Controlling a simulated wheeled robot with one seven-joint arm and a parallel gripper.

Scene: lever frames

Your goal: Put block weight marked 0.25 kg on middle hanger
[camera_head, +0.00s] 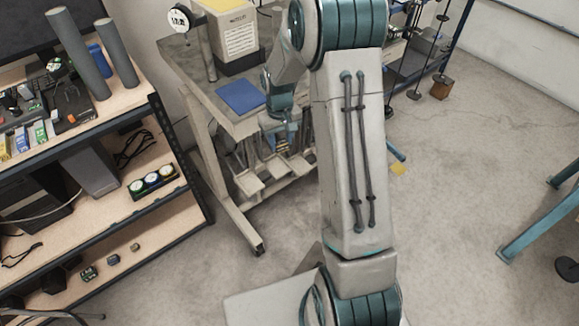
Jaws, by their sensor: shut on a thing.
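My arm rises through the middle of the picture and bends down at the left. My gripper (284,138) is at the front edge of the grey workbench, small and partly hidden by its own wrist. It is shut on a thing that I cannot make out. A rack at the back right has several dark hanging rods with discs. One hanger (413,93) ends in a dark disc near the floor. A brown block (440,87) is at the foot of another rod. I cannot read any weight marking or tell which hanger is the middle one.
The grey workbench (190,62) carries a blue mat (240,96), a beige box (238,42) and a dial gauge (180,18). Several flat pale plates (249,182) are below it. Wooden shelves (135,95) stand at the left. The floor at the right is mostly clear.

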